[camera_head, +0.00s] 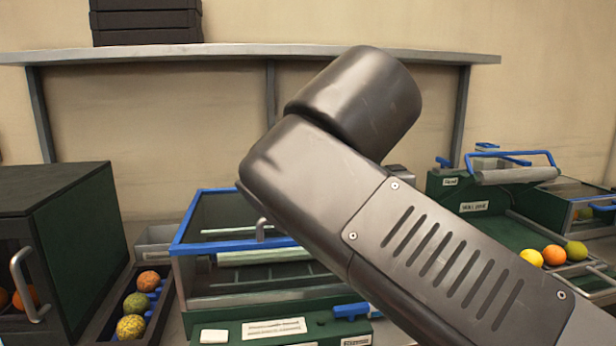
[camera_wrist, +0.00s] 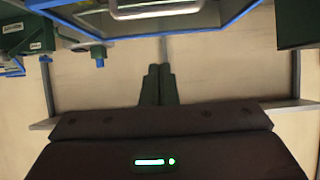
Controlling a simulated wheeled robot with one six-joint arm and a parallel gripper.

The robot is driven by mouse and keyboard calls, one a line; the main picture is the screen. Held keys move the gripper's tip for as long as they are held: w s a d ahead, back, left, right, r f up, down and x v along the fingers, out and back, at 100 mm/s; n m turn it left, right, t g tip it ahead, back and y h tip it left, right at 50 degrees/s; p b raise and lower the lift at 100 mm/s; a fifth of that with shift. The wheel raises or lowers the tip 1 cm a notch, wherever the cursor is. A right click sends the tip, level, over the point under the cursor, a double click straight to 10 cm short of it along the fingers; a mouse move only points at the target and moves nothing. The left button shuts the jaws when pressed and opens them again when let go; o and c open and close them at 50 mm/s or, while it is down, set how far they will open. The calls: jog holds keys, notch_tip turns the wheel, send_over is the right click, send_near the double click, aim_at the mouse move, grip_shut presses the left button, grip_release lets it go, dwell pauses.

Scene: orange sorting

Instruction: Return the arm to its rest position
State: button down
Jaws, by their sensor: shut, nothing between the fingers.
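My arm (camera_head: 330,190) fills the middle and lower right of the head view, with its bent joint in front of the back shelf. My gripper (camera_wrist: 160,70) is out of sight in the head view. In the wrist view its two dark fingers lie side by side, shut and empty. The wrist view appears upside down. The fingers are set against the beige wall and touch nothing that I can see.
A blue-rimmed glass-sided machine (camera_head: 205,250) stands behind and below my arm. A dark cabinet (camera_head: 75,240) and a tray of fruit (camera_head: 165,290) are at left. A green machine (camera_head: 490,225) with several fruits is at right. A shelf (camera_head: 230,50) spans the wall.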

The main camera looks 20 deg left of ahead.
jog(key=shift+s+d+r, duration=0.1)
jog(key=shift+s+d, duration=0.05)
dwell(0.4)
jog(key=s+f+b+x, duration=0.1)
jog(key=f+b+x, duration=0.1)
jog(key=x, duration=0.9)
jog(key=shift+d+b, duration=0.35)
jog(key=shift+b, duration=0.5)
jog(key=shift+f, duration=0.1)
